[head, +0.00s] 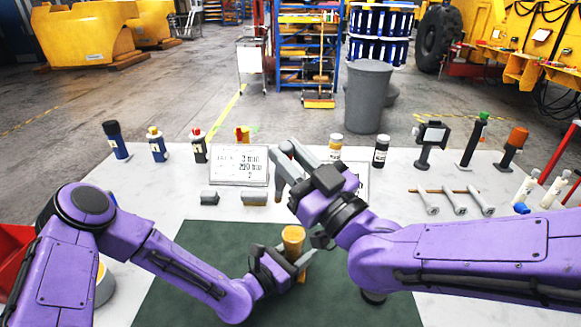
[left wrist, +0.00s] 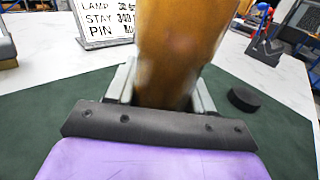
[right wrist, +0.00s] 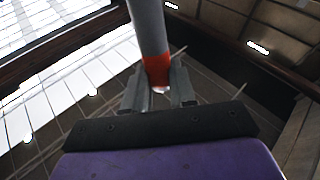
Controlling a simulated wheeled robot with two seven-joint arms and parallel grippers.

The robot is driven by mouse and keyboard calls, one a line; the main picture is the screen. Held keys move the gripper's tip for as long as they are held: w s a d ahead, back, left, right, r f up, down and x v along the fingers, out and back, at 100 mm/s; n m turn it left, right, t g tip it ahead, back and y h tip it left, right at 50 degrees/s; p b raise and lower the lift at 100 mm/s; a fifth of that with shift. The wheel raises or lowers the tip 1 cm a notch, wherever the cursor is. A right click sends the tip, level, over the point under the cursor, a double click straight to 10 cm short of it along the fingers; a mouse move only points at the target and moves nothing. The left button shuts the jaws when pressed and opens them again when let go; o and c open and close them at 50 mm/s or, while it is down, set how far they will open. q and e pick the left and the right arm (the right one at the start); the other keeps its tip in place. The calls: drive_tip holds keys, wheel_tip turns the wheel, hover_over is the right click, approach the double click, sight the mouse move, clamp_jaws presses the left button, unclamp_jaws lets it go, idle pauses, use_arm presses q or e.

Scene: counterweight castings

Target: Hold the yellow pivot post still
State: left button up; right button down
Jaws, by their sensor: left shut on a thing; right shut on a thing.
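The yellow pivot post (head: 293,240) stands upright over the green mat (head: 200,262). My left gripper (head: 291,262) is shut on it, low in the head view; in the left wrist view the post (left wrist: 178,50) fills the space between the fingers, its top cut off by the frame. My right gripper (head: 284,168) is raised above and behind the post. In the right wrist view it is shut on a grey rod (right wrist: 148,25) with an orange-red band and pale tip. The rod is hard to make out in the head view.
Bottles, lamp-like stands and several bolts (head: 454,201) line the white table. A dark disc (left wrist: 243,98) lies on the mat. A red bin (head: 14,255) is at the left.

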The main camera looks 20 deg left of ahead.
idle(0.4)
use_arm(q)
drive_tip(key=o, duration=1.5)
drive_tip(key=shift+c, duration=0.2)
drive_tip(key=v, duration=1.1)
drive_tip(key=shift+s+a, duration=0.1)
drive_tip(key=shift+s, duration=0.35)
drive_tip(key=shift+f, duration=0.1)
